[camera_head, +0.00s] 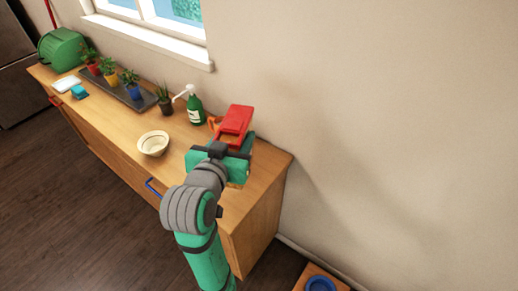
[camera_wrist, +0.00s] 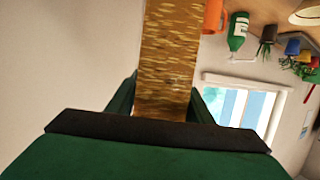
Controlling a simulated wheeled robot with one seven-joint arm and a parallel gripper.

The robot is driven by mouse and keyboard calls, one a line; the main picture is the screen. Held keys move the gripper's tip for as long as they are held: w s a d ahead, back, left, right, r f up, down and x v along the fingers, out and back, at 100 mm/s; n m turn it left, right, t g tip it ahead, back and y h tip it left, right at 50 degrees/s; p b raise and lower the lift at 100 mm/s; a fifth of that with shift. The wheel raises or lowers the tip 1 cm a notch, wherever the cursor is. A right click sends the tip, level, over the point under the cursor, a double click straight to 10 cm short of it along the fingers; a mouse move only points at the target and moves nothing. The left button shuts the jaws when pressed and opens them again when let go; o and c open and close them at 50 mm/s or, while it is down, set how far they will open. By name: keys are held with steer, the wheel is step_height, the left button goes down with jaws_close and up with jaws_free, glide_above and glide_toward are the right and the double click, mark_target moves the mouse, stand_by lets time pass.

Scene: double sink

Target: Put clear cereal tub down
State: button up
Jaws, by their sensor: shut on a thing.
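The clear cereal tub shows its red lid (camera_head: 236,121) in the head view, at the right end of the wooden counter. In the wrist view its body (camera_wrist: 168,65), filled with golden-brown cereal, stands between the fingers of my gripper (camera_wrist: 165,100). My green gripper (camera_head: 237,150) is shut on the tub and hides most of its body in the head view. The tub's bottom is hidden, so I cannot tell whether it touches the counter.
An orange mug (camera_head: 213,124) is close behind the tub, with a green pump bottle (camera_head: 194,110) to its left. A cream bowl (camera_head: 153,143) sits further left. Potted plants on a dark tray (camera_head: 118,92) line the back. The wall (camera_head: 380,120) is close behind.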

steer(key=w+d+f, duration=0.2)
steer(key=w+f, duration=0.3)
steer(key=f, duration=0.1)
steer(key=w+d+f, duration=0.3)
steer(key=w+f, duration=0.3)
steer(key=shift+d+f, duration=0.2)
steer(key=shift+d, duration=0.05)
steer(key=shift+w, duration=0.1)
steer(key=shift+f, duration=0.15)
steer(key=o, duration=1.3)
